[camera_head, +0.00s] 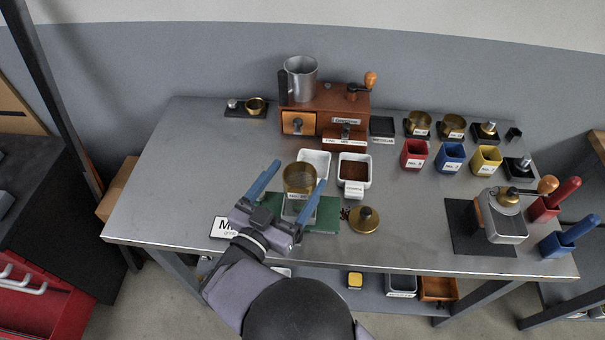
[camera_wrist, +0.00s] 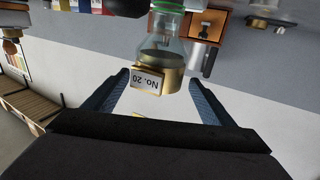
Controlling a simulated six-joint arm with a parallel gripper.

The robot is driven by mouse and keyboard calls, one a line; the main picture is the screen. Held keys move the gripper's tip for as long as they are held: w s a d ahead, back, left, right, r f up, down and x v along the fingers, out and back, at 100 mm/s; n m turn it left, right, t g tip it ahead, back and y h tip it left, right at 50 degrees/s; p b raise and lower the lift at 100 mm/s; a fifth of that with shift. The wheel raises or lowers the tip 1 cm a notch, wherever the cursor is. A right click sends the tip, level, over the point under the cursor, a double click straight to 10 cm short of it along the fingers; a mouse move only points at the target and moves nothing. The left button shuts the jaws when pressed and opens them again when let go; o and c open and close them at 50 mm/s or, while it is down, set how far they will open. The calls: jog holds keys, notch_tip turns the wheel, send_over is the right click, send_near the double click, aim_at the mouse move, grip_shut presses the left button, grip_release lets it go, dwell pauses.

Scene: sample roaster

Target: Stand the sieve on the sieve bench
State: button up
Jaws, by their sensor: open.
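The brass sieve (camera_head: 299,176), round and labelled No. 20, sits on top of a clear glass vessel (camera_head: 297,211) over a green mat (camera_head: 326,217). In the wrist view the sieve (camera_wrist: 166,68) appears upside down, with the glass (camera_wrist: 165,28) above it. My gripper (camera_head: 300,173) is open, with its blue fingers on either side of the sieve in the head view. In the wrist view the sieve lies between and partly beyond the fingertips (camera_wrist: 159,80), with gaps showing. I cannot tell for sure which object is the sieve bench.
White dishes (camera_head: 313,162) and a brown-filled one (camera_head: 353,172) stand just behind. A brass lid (camera_head: 364,219) lies to the right. A wooden grinder unit (camera_head: 328,115) stands at the back. Brass cups (camera_head: 419,123) and coloured cups (camera_head: 450,156) stand back right.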

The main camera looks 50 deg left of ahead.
aim_at(299, 181)
jog(key=shift+o, duration=0.3)
jog(key=shift+v, duration=0.75)
jog(key=shift+r, duration=0.1)
jog(key=w+r+n+g+y, duration=0.1)
jog(key=w+a+r+n+g+y+p, duration=0.1)
jog(key=r+y, duration=0.1)
jog(key=w+a+r+n+g+y, duration=0.1)
jog(key=shift+w+r+n+y, duration=0.2)
jog(key=shift+r+n+y, duration=0.1)
jog(key=shift+y, duration=0.1)
jog(key=shift+w+d+r+n+g+y+p, duration=0.15)
jog(key=shift+n+g+y+p, duration=0.35)
jog(key=shift+g, duration=0.6)
jog(key=s+d+f+n+g+p, duration=0.1)
jog(key=d+f+n+g, duration=0.3)
jog(key=d+g, duration=0.1)
jog(key=shift+s+n+g, duration=0.3)
jog(key=shift+s+g, duration=0.1)
jog(key=shift+g, duration=0.3)
jog(key=shift+p+x, duration=1.1)
jog(key=shift+x, duration=1.45)
